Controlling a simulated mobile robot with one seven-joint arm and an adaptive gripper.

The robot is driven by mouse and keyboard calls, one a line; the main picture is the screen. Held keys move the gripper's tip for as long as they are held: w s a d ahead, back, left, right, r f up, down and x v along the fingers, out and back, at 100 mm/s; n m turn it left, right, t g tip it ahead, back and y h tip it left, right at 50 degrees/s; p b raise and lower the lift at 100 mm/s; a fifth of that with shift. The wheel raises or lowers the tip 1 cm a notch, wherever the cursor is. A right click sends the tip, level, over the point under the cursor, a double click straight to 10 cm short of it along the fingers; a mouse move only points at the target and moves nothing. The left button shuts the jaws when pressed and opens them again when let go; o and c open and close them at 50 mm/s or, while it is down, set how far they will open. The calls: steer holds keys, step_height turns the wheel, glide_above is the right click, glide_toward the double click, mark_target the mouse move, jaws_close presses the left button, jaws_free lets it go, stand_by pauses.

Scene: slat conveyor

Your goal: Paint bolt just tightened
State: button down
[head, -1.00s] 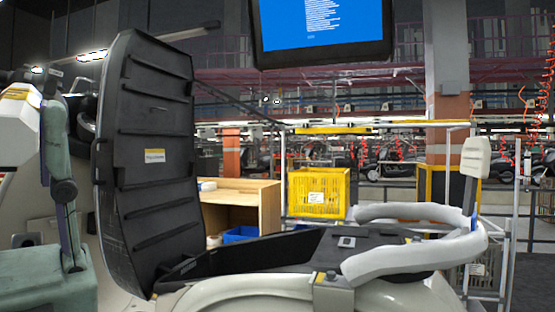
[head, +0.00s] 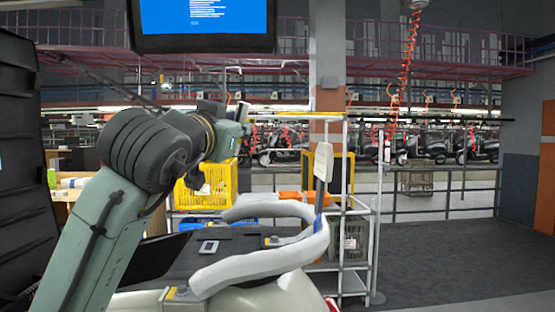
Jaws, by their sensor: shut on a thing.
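The scooter's cream body (head: 260,295) fills the lower middle of the head view, with a white grab rail (head: 255,268) around its rear. Its open black underside area (head: 210,262) holds a small grey rectangular part (head: 208,247). My green arm reaches up from the lower left and bends over the scooter's left side. Its far end points away from the camera; no fingers can be made out. I cannot make out the bolt, a paint mark or a paint marker.
A yellow crate (head: 190,195) stands behind my arm. A white-framed rack (head: 345,275) with a grey crate (head: 350,240) stands behind the scooter's rear. A screen (head: 200,22) hangs overhead and an orange coiled hose (head: 410,45) hangs at right. Dark floor (head: 450,250) is free at right.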

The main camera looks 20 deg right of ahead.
steer(key=d+f+g+b, duration=0.1)
steer(key=d+f, duration=0.2)
steer(key=f, duration=0.2)
steer(key=d+f+g+b, duration=0.1)
steer(key=d+f+b, duration=0.1)
steer(key=f, duration=0.3)
steer(key=w+d+f+g+b, duration=0.1)
steer(key=d+f+b, duration=0.1)
steer(key=d+f, duration=0.2)
steer(key=shift+d+f+m, duration=0.2)
steer(key=shift+f+m, duration=0.1)
steer(key=shift+f, duration=0.15)
steer(key=shift+f, duration=0.25)
stand_by(0.8)
steer(key=shift+w+p, duration=0.5)
steer(key=shift+w, duration=0.05)
stand_by(2.5)
step_height(320, 180, up, 6)
steer(key=p, duration=0.5)
stand_by(0.3)
